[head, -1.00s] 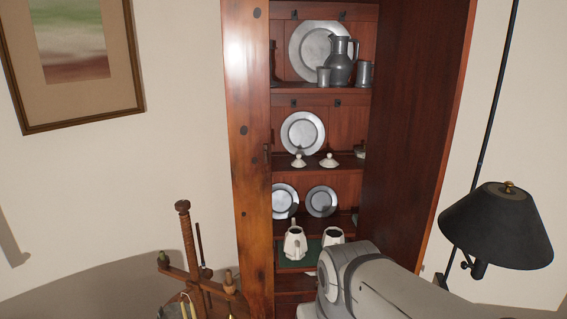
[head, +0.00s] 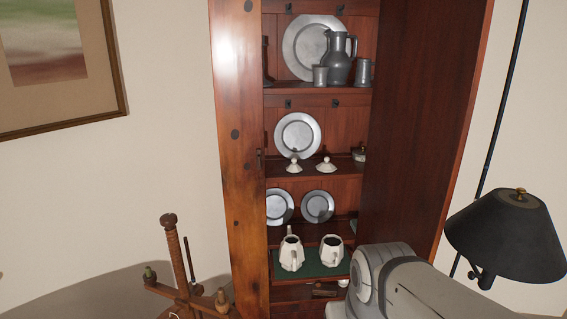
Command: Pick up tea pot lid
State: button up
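Two small white tea pot lids with knobs sit side by side on the middle shelf of the cabinet, a left lid (head: 294,166) and a right lid (head: 326,165). Below them, two white tea pots without lids, a left one (head: 291,254) and a right one (head: 332,251), stand on a green surface on a lower shelf. My grey arm shows at the bottom right, in front of the cabinet's lower part. My gripper is outside the picture.
The wooden cabinet (head: 240,200) has tall side panels around its shelves. Pewter plates (head: 298,135) lean behind the lids, and a pewter jug (head: 338,60) stands above. A black lamp (head: 507,238) is at right, a wooden stand (head: 176,255) at lower left.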

aim_at(293, 168)
jog(key=i, duration=1.45)
jog(key=u, duration=0.05)
